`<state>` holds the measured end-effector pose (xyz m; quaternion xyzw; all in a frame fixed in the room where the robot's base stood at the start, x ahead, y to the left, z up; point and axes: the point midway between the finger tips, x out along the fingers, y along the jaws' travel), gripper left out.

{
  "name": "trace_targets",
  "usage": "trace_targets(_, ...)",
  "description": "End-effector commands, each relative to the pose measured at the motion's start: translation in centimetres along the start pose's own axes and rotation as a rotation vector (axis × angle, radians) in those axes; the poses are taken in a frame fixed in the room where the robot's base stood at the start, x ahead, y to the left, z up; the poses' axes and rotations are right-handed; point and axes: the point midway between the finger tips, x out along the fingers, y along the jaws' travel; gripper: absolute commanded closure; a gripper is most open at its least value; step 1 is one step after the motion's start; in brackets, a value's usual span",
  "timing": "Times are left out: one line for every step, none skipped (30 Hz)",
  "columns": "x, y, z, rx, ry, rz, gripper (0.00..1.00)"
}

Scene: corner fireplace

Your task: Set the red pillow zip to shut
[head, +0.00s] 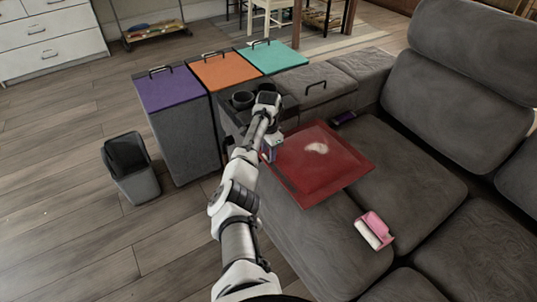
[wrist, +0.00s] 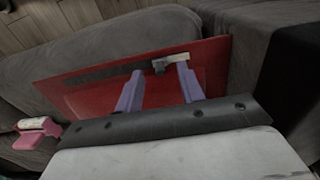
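The red pillow (head: 338,176) lies flat on the sofa seat, with a whitish patch on top; it also shows in the wrist view (wrist: 214,62). A dark zip strip (wrist: 100,72) runs along one side of it. A small grey zip slider with a pale tab (wrist: 172,61) sits at the strip's right end in the wrist view. My gripper (head: 269,152) is over the pillow's left edge. In the wrist view its two purple fingers (wrist: 160,72) are apart, with the slider between their tips and the tab by the right fingertip. Contact cannot be told.
A pink-and-white roller-like item (head: 373,231) lies on the near seat, and a dark purple item (head: 343,117) lies behind the pillow. Bins with purple (head: 170,90), orange and teal lids stand left of the sofa. A dark wastebasket (head: 130,168) stands on open floor.

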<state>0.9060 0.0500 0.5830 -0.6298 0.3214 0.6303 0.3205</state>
Motion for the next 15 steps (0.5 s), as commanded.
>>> trace_targets(-1.2, -0.1, 0.0, 0.0, 0.003, -0.004, 0.62)
trace_targets(-1.9, -0.1, -0.1, 0.001, 0.003, -0.004, 0.62)
trace_targets(-2.8, -0.1, -0.1, 0.001, 0.003, -0.004, 0.62)
trace_targets(-3.5, -0.1, 0.0, 0.001, 0.002, -0.004, 0.62)
trace_targets(-4.2, -0.1, -0.1, 0.001, 0.003, -0.005, 0.62)
trace_targets(-5.2, -0.1, 0.0, 0.001, 0.002, -0.004, 0.62)
trace_targets(-5.9, -0.1, -0.1, 0.001, 0.003, -0.005, 0.62)
trace_targets(-6.6, -0.1, 0.0, 0.001, 0.002, -0.004, 0.62)
trace_targets(-7.4, -0.1, 0.0, 0.001, 0.002, -0.004, 0.62)
trace_targets(-7.9, 0.0, 0.0, 0.001, 0.001, -0.003, 0.62)
trace_targets(-8.5, -0.1, 0.0, 0.001, 0.002, -0.004, 0.62)
trace_targets(-9.2, 0.0, 0.0, 0.001, 0.002, -0.003, 0.62)
trace_targets(-9.7, 0.0, 0.0, 0.001, 0.001, -0.003, 0.62)
trace_targets(-10.1, 0.0, 0.0, 0.001, 0.001, -0.003, 0.62)
trace_targets(-10.5, 0.0, 0.0, 0.001, 0.0, -0.002, 0.62)
